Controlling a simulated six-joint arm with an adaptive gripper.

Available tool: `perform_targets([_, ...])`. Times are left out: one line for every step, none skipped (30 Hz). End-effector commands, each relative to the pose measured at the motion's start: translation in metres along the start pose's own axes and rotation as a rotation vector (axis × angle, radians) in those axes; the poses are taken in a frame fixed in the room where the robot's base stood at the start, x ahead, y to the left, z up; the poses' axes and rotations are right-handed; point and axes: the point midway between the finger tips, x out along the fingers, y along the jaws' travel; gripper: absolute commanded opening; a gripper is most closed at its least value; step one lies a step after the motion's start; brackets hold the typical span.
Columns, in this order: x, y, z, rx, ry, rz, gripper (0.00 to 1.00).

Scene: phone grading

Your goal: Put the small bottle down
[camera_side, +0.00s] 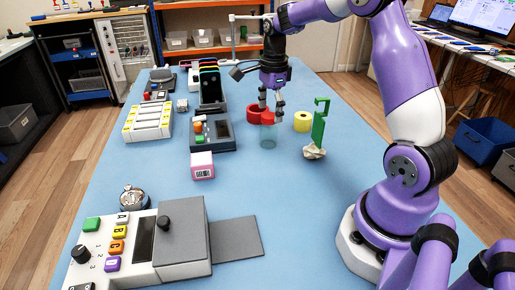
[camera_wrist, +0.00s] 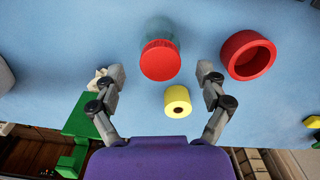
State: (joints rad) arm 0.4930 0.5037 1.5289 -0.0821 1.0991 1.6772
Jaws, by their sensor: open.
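The small bottle (camera_side: 268,138) is clear, pale green and topped with a red cap. It stands upright on the blue table mat in the side view. In the wrist view its red cap (camera_wrist: 161,61) faces me, with a little of the clear body behind it. My gripper (camera_side: 271,104) points down at the cap. In the wrist view my gripper (camera_wrist: 160,73) is open, with one finger to each side of the cap and visible gaps between. The side view does not show clearly how far the fingertips are above or beside the cap.
A red ring-shaped dish (camera_wrist: 248,56) and a yellow roll (camera_wrist: 177,101) are close by. A green stand (camera_side: 320,122) and crumpled paper (camera_side: 314,152) are to the right. A dark tray (camera_side: 224,134) and pink box (camera_side: 202,166) are left. The mat in front is clear.

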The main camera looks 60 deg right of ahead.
Motion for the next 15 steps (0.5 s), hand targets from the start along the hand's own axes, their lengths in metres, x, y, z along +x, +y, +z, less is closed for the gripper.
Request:
perform_targets([-0.012,-0.001,0.000,-0.001,-0.001,-0.006,0.85])
perform_targets([-0.018,-0.001,0.000,-0.001,-0.001,-0.005,0.85])
perform_targets([-0.025,-0.001,0.000,-0.001,0.000,-0.004,0.85])
perform_targets([-0.030,-0.001,0.000,0.000,-0.001,-0.005,0.85])
perform_targets([-0.035,-0.001,0.000,0.001,-0.001,-0.003,0.85])
perform_targets([-0.040,-0.001,0.000,0.001,-0.001,-0.004,0.85])
perform_targets([-0.043,-0.001,0.000,0.001,-0.001,-0.002,0.85])
perform_targets([-0.046,0.000,0.000,-0.002,-0.001,-0.003,0.85])
perform_targets([-0.050,0.001,0.001,-0.013,-0.001,-0.004,0.85])
perform_targets([-0.053,0.002,0.003,-0.032,-0.001,-0.009,0.85])
perform_targets([-0.057,0.005,0.006,-0.064,-0.001,-0.016,0.85])
perform_targets([-0.062,0.010,0.012,-0.125,-0.001,-0.031,0.85])
perform_targets([-0.068,0.015,0.017,-0.188,-0.001,-0.046,0.85])
perform_targets([-0.073,0.022,0.024,-0.265,0.001,-0.063,0.85])
perform_targets([-0.081,0.033,0.033,-0.389,0.005,-0.093,0.85])
